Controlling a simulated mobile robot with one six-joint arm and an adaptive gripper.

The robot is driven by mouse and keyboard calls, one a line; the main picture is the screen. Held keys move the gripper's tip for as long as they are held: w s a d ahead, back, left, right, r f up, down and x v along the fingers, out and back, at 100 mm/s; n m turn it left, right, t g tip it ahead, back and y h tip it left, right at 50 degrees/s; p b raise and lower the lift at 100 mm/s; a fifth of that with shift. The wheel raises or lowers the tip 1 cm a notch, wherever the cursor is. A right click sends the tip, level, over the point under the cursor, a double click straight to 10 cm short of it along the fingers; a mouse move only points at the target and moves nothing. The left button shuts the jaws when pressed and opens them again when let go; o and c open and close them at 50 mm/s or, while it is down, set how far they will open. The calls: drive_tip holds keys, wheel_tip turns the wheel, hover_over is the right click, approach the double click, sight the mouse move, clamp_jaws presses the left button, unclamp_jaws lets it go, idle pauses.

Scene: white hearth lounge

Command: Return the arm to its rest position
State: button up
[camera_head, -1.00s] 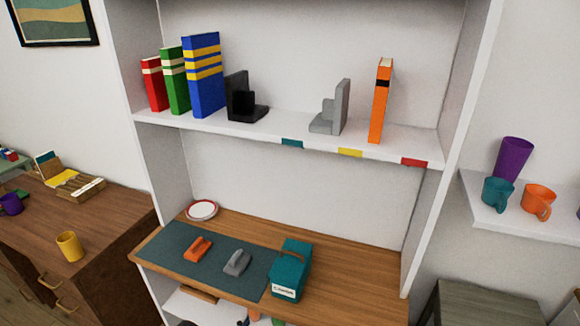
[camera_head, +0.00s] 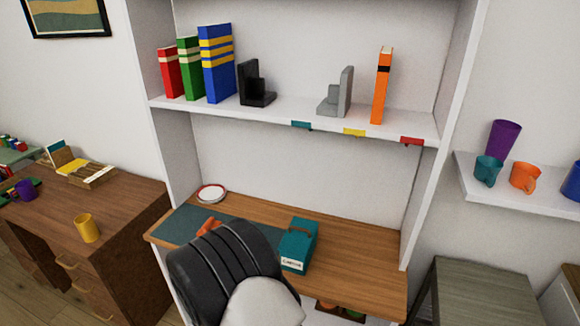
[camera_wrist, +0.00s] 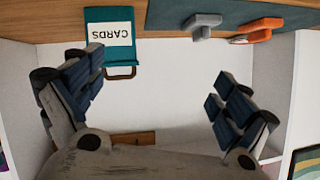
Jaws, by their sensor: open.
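My gripper (camera_wrist: 158,98) is open in the wrist view, with its two dark blue padded fingers wide apart and nothing between them. A black and white part of my arm rises in front of the desk in the head view and hides part of the mat. The wrist view is upside down. The teal CARDS box (camera_wrist: 110,32) shows at its top, beyond the left finger and apart from it. In the head view the same box (camera_head: 298,246) stands on the wooden desk surface (camera_head: 350,250), right of my arm.
A dark mat (camera_head: 180,224) holds an orange tool (camera_head: 208,226) and a grey one (camera_wrist: 202,25). Above, a white shelf (camera_head: 300,112) carries several books and two bookends. A side shelf (camera_head: 520,197) with cups is at right; a brown desk (camera_head: 130,205) with a yellow mug (camera_head: 87,228) is at left.

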wheel_tip(320, 180, up, 15)
drive_tip(key=d+n+g+y, duration=0.2)
drive_tip(key=y, duration=0.2)
drive_tip(key=s+d+r+n+g+y, duration=0.1)
drive_tip(key=s+d+r+g, duration=0.1)
drive_tip(key=s+d+r, duration=0.5)
drive_tip(key=s+d+r+g+h, duration=0.1)
drive_tip(key=s+d, duration=0.4)
drive_tip(key=s, duration=0.3)
drive_tip(key=s+d+r+n+g+h, duration=0.1)
drive_tip(key=s+d+g, duration=0.1)
drive_tip(key=s+d, duration=0.3)
drive_tip(key=s+d+r+n+g, duration=0.1)
drive_tip(key=s+d, duration=0.4)
drive_tip(key=s, duration=0.7)
drive_tip(key=shift+s+d+r+h, duration=0.2)
drive_tip(key=shift+r+h, duration=0.2)
drive_tip(key=shift+r, duration=0.2)
